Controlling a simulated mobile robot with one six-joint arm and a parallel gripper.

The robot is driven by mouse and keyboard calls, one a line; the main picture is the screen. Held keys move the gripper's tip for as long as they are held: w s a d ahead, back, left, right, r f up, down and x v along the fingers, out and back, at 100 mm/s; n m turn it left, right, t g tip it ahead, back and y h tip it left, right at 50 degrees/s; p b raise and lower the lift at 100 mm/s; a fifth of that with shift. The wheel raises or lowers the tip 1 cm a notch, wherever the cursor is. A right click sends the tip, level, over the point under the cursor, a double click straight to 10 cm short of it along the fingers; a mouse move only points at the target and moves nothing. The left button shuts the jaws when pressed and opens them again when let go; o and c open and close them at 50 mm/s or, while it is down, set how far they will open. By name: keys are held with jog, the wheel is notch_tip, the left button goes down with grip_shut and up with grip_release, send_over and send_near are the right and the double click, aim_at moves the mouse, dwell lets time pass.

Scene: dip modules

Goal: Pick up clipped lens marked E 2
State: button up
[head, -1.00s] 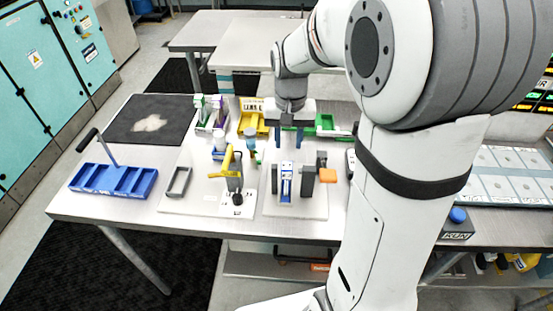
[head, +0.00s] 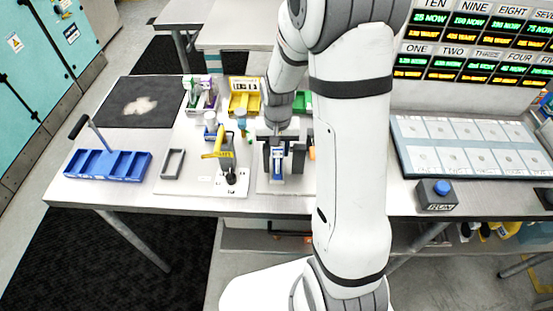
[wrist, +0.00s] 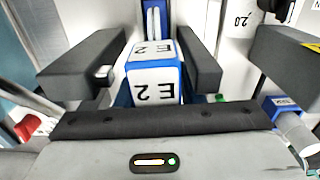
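The lens marked E 2 (wrist: 155,85) is a blue piece with white labels, upright in the middle of the wrist view. In the head view its blue-and-white body (head: 278,166) stands in a fixture between dark posts. My gripper (wrist: 152,68) is low over it, with one dark finger on each side of the piece. Narrow gaps seem to show beside the labelled block, so the fingers look open around it. In the head view my gripper (head: 278,138) is at the fixture, partly hidden by my arm. The lower part of the lens is hidden in the wrist view.
A yellow-handled clamp (head: 217,153) stands left of the fixture, with a grey frame (head: 173,163) and blue tray (head: 107,166) farther left. A yellow bin (head: 243,104) is behind. A dark block (wrist: 290,60) is close at right in the wrist view. The RUN button box (head: 437,196) is right.

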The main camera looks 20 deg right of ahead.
jog(key=shift+f, duration=0.15)
grip_shut()
dwell(0.4)
